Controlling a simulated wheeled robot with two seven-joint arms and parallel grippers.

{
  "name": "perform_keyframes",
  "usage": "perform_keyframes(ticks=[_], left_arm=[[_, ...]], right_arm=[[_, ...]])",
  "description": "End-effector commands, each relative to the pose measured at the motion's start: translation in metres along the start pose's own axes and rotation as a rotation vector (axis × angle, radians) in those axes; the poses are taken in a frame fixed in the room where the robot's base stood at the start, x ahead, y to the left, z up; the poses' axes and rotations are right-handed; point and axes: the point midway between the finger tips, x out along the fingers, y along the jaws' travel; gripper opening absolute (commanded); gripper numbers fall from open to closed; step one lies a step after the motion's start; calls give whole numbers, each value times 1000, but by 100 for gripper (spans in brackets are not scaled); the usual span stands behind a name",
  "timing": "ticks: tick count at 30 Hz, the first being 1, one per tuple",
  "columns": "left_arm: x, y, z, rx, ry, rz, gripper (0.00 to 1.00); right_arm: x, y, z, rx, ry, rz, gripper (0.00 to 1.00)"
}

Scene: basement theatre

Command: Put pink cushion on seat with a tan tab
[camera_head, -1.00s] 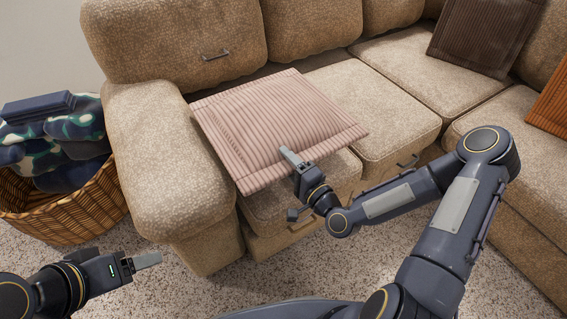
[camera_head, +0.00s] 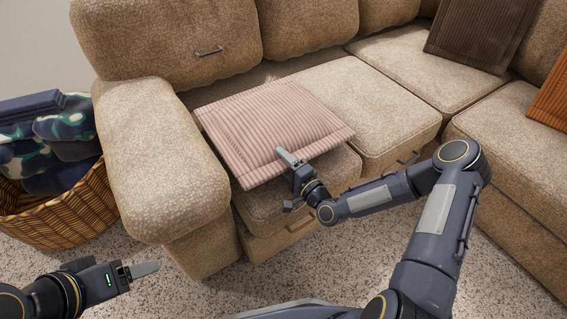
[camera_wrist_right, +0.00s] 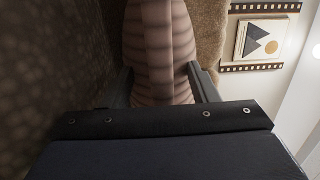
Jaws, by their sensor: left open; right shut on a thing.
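The pink ribbed cushion (camera_head: 262,125) is over the left seat (camera_head: 265,207) of the sofa, beside the left armrest. It lies nearly flat, tilted a little; I cannot tell whether it rests fully on the seat. My right gripper (camera_head: 287,157) is shut on its front edge. The right wrist view shows the cushion (camera_wrist_right: 158,50) between the fingers. A small tan tab-like piece (camera_head: 301,224) shows on the front below the left seat. My left gripper (camera_head: 143,270) is open and empty, low in front of the armrest.
A wicker basket (camera_head: 62,217) with dark patterned cloth stands left of the armrest (camera_head: 160,160). A brown cushion (camera_head: 480,35) and an orange cushion (camera_head: 552,100) lie to the right.

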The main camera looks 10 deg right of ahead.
Motion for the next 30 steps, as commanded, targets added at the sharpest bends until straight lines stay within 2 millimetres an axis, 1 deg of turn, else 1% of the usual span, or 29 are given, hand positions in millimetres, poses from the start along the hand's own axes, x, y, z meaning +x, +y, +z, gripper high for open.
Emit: perform_keyframes(ticks=[1, 5, 6, 11, 12, 20, 22, 26, 30], left_arm=[[-1, 0, 0, 0, 0, 0, 69], [2, -1, 1, 0, 0, 0, 69], [1, -1, 1, 0, 0, 0, 69], [1, 0, 0, 0, 0, 0, 69], [1, 0, 0, 0, 0, 0, 69], [0, 0, 0, 0, 0, 0, 69], [-2, 1, -1, 0, 0, 0, 69], [-5, 2, -3, 0, 0, 0, 69], [-10, 4, -5, 0, 0, 0, 69]], right_arm=[[0, -2, 0, -3, 0, -5, 5], [0, 0, 0, -3, 0, -5, 5], [0, 1, 0, 0, 0, 0, 56], [0, 0, 0, 0, 0, 0, 77], [0, 0, 0, 0, 0, 0, 79], [0, -1, 0, 0, 0, 0, 79], [-3, -1, 0, 0, 1, 1, 79], [-22, -2, -1, 0, 3, 3, 79], [-52, -2, -2, 2, 4, 5, 79]])
